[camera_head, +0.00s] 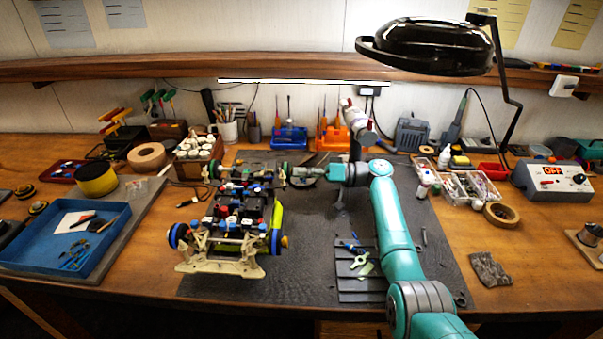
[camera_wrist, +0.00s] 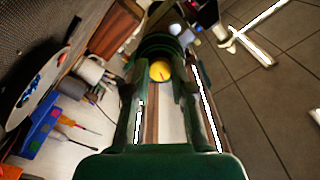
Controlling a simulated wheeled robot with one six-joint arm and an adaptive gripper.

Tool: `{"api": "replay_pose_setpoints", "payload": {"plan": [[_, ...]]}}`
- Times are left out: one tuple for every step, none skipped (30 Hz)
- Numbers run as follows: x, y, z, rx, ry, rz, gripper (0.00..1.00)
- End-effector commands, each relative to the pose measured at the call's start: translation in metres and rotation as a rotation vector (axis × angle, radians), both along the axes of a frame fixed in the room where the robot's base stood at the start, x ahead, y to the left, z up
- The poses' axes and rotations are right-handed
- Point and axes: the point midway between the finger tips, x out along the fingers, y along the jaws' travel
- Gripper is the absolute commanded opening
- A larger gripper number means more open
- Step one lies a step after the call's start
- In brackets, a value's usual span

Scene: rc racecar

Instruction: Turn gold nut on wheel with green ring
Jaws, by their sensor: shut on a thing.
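The RC car chassis (camera_head: 235,215) stands on the dark mat, with several wheels on it. The far right wheel (camera_head: 283,174) has a dark tyre with a green ring. My gripper (camera_head: 292,173) reaches it from the right, level with the wheel's outer face. In the wrist view the gold nut (camera_wrist: 160,72) shows between the two fingers of my gripper (camera_wrist: 162,80), with the dark green-ringed wheel (camera_wrist: 162,46) just beyond. The fingers are closed around the nut. Their exact contact with it is partly hidden.
A near wheel with a blue ring (camera_head: 177,236) is at the car's front left. Screwdriver holders, blue (camera_head: 290,138) and orange (camera_head: 332,138), stand behind the car. A magnifier lamp (camera_head: 425,47) hangs at upper right. The mat (camera_head: 310,250) right of the car is partly clear.

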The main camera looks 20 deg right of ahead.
Motion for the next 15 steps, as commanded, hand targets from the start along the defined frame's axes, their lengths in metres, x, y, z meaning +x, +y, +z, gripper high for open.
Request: {"api": "replay_pose_setpoints", "payload": {"plan": [[-0.0002, 0.0000, -0.0012, -0.005, -0.012, 0.000, 0.00], [-0.0002, 0.0000, -0.0012, -0.008, -0.020, 0.000, 0.00], [-0.0002, 0.0000, -0.0012, -0.011, -0.029, 0.000, 0.00], [-0.0003, 0.0000, -0.0013, -0.013, -0.035, 0.000, 0.00], [-0.0003, 0.0000, -0.0013, -0.014, -0.039, 0.000, 0.00], [-0.0002, 0.0000, -0.0012, -0.016, -0.044, 0.000, 0.00], [-0.0002, 0.0000, -0.0012, -0.017, -0.047, 0.000, 0.00], [-0.0002, 0.0000, -0.0012, -0.018, -0.050, 0.000, 0.00], [-0.0002, 0.0000, -0.0013, -0.019, -0.053, 0.000, 0.00], [-0.0002, 0.0000, -0.0013, -0.019, -0.054, 0.000, 0.00], [-0.0002, 0.0000, -0.0013, -0.019, -0.055, 0.000, 0.00], [-0.0002, 0.0000, -0.0013, -0.020, -0.056, 0.000, 0.00], [-0.0002, 0.0000, -0.0013, -0.020, -0.056, 0.000, 0.00], [-0.0002, 0.0000, -0.0013, -0.020, -0.056, 0.000, 0.00], [-0.0002, 0.0000, -0.0013, -0.020, -0.056, 0.000, 0.00]]}}
